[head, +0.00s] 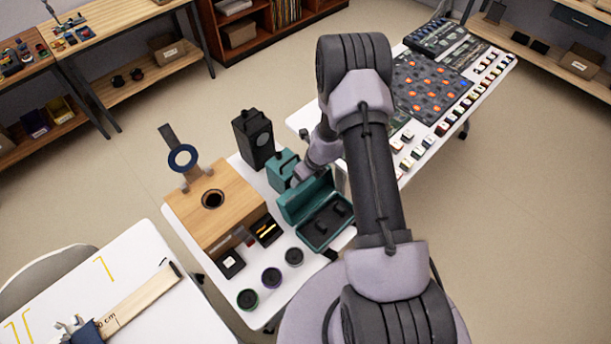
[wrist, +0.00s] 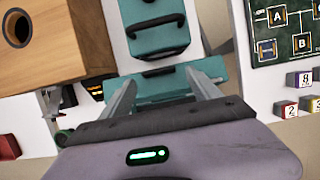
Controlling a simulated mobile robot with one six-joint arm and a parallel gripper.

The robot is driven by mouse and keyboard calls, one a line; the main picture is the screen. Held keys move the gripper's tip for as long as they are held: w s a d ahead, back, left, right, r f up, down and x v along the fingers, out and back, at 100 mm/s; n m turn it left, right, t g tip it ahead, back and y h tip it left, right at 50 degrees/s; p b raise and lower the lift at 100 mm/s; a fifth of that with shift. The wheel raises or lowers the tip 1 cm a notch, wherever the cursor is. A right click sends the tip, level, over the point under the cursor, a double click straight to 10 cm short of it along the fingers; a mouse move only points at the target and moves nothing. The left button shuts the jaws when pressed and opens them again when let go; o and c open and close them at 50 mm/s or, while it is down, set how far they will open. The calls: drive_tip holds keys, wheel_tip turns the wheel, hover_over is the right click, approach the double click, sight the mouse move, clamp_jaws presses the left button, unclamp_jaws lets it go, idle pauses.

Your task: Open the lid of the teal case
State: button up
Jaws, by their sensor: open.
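The teal case (head: 288,207) stands on the white table in the head view. Its lid is raised, and the dark interior with black pieces shows. A second teal box (head: 281,172) with a dark handle stands behind it. My gripper (head: 299,176) is between them, close behind the raised lid; its fingertips are mostly hidden there. In the wrist view my gripper (wrist: 160,82) is open, with a teal surface (wrist: 215,68) and a dark handle-like strip beyond and between the fingers. I cannot tell whether the fingers touch it. Another teal surface (wrist: 152,38) with a handle lies farther up.
A wooden box (head: 225,190) with a round hole stands left, a black speaker (head: 256,135) behind. Several small round pieces (head: 271,277) lie at the front. The white table (head: 225,290) is crowded; a second table with a board (head: 428,88) is at right.

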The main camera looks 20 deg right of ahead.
drive_tip(key=p+v, duration=0.6)
drive_tip(key=v, duration=1.1)
drive_tip(key=shift+r, duration=0.15)
drive_tip(key=shift+d, duration=0.1)
drive_tip(key=shift+c, duration=0.4)
